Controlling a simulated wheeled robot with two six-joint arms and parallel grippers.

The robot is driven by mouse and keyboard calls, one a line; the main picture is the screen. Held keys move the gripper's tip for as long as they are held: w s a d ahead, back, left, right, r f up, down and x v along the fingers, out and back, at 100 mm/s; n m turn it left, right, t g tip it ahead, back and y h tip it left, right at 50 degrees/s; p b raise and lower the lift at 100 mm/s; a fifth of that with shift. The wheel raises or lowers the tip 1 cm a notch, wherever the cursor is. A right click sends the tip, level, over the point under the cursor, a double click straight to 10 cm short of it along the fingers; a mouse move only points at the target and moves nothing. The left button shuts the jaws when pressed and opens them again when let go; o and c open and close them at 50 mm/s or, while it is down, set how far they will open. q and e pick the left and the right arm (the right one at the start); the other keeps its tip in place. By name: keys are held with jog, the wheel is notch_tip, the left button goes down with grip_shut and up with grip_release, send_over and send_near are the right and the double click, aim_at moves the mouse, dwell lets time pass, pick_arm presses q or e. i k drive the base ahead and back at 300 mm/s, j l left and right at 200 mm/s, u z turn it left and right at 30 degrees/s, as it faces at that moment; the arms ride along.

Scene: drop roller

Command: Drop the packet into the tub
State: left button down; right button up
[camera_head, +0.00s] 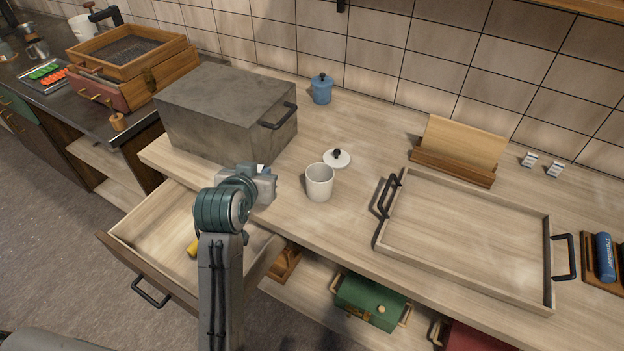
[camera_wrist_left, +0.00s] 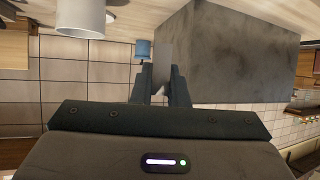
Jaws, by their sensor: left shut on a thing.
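My left gripper (camera_head: 264,182) is above the counter's front edge, just left of the white tub (camera_head: 319,184). It is shut on the packet, a small pale thing mostly hidden by the fingers in the head view. In the left wrist view the packet (camera_wrist_left: 163,55) shows as a light grey strip between the fingertips (camera_wrist_left: 161,84). The white tub stands upright and open on the counter, apart from the gripper; it also shows in the left wrist view (camera_wrist_left: 80,16). Its white lid (camera_head: 337,159) with a dark knob lies behind it. My right gripper is not in view.
A large grey box (camera_head: 215,112) stands behind and left of the gripper. A blue lidded pot (camera_head: 321,91) is at the back. A wooden tray (camera_head: 470,240) with black handles lies right. Below the gripper, a drawer (camera_head: 150,235) is open.

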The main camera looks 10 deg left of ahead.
aim_at(321, 194)
jog(key=j+z, duration=0.2)
jog(key=z, duration=0.15)
jog(key=k+j+z, duration=0.15)
jog(key=z, duration=0.25)
jog(key=k+j+z, duration=0.1)
jog(key=z, duration=0.25)
